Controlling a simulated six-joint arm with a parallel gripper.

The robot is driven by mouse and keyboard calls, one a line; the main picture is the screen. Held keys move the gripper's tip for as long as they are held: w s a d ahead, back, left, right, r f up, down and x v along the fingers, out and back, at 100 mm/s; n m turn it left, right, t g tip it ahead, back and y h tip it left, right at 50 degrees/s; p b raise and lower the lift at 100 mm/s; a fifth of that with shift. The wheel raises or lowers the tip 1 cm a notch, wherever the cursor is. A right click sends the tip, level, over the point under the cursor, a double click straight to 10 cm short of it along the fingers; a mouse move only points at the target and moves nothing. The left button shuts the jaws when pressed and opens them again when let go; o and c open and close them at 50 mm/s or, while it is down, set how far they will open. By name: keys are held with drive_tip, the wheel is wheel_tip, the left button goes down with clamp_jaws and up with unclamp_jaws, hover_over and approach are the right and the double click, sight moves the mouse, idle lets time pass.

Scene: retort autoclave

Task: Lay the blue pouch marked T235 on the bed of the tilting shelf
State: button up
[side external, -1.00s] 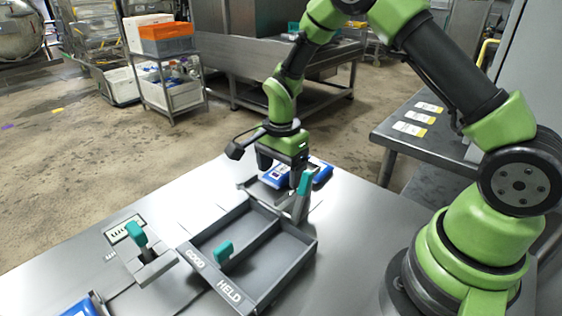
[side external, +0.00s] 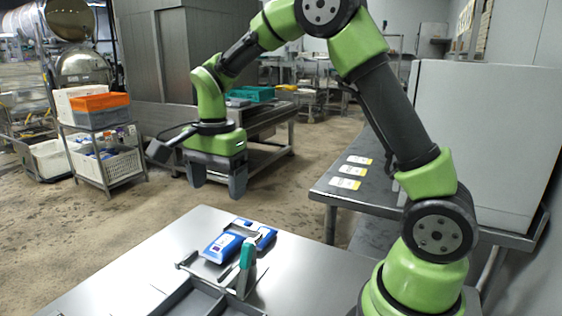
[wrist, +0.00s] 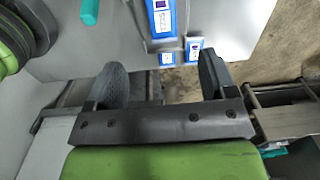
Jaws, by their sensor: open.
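My gripper (side external: 217,184) is open and empty, raised well above the far end of the steel table; its two fingers also show in the wrist view (wrist: 162,86). Below it, a blue and white pouch (side external: 221,247) lies near the table's far edge, with more blue packaging (side external: 264,238) just right of it. The wrist view shows a blue pouch (wrist: 161,18) and a smaller blue item (wrist: 194,47) beyond the fingers. The marking T235 cannot be read. A grey fixture with a teal handle (side external: 247,256) stands beside them; I cannot tell whether it is the tilting shelf.
A grey divided tray (side external: 205,296) is cut off at the bottom. The table's left part (side external: 130,270) is bare. A dark side bench (side external: 325,187) with several white and yellow cards stands to the right. A wire rack with crates (side external: 105,165) stands at far left.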

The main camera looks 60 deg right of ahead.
drive_tip(key=s+a+r+n+t+y, duration=0.1)
drive_tip(key=s+a+r+n+t, duration=0.1)
drive_tip(key=s+r+n, duration=0.3)
drive_tip(key=s+a+r+n+t, duration=0.2)
drive_tip(key=s+r+n+t, duration=0.2)
drive_tip(key=s+n, duration=0.4)
drive_tip(key=s, duration=0.6)
drive_tip(key=shift+r+t+y, duration=0.35)
drive_tip(key=shift+t+y, duration=0.05)
